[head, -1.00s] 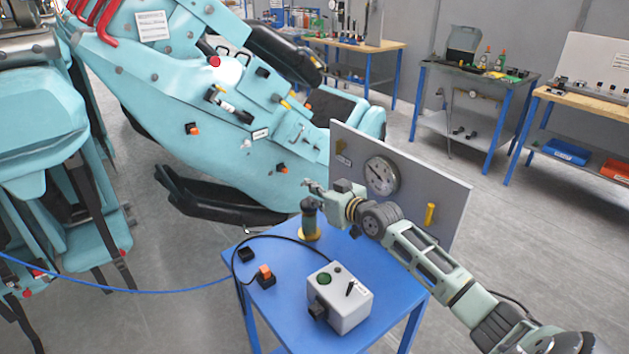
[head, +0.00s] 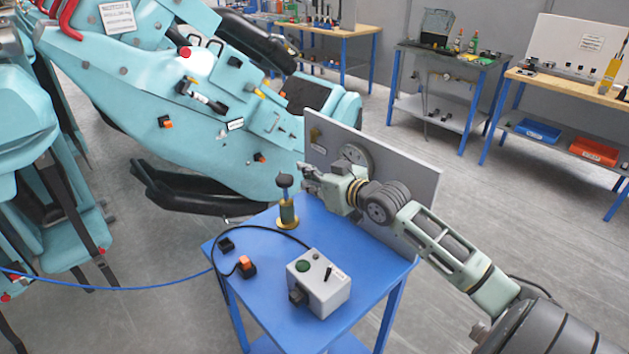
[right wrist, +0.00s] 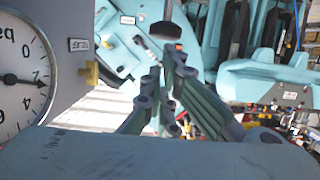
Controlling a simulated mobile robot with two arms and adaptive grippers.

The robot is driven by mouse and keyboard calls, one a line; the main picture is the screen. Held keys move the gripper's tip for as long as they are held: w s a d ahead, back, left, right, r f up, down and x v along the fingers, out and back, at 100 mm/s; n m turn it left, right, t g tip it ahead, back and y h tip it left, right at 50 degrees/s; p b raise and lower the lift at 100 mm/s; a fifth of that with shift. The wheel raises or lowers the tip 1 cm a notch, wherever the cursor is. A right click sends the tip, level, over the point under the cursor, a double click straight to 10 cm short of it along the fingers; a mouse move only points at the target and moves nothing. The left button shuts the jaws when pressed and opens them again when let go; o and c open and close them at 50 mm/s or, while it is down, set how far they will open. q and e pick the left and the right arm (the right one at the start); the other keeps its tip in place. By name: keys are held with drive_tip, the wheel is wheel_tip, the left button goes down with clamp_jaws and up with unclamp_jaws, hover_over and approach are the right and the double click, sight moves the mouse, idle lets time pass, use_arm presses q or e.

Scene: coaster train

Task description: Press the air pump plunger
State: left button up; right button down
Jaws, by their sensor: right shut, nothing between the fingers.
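The air pump (head: 288,212) stands upright on the blue table, with a green body and yellow base. Its plunger (head: 285,182) is raised, with a dark round knob on top. My right gripper (head: 305,172) is shut and empty, just right of the knob and at about its height; a small gap seems to separate them. In the right wrist view my shut fingers (right wrist: 163,75) point toward a dark knob (right wrist: 165,31), which looks like the plunger's top. The pump body is hidden there. My left gripper is not in view.
A grey panel with a round gauge (head: 352,157) stands behind my right arm; the gauge (right wrist: 20,78) is close in the right wrist view. A grey control box (head: 318,284) and an orange switch (head: 245,265) sit on the blue table (head: 355,300). A turquoise coaster car (head: 190,130) stands behind.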

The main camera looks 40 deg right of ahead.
drive_tip(key=shift+v, duration=1.1)
drive_tip(key=shift+r, duration=0.15)
idle(1.6)
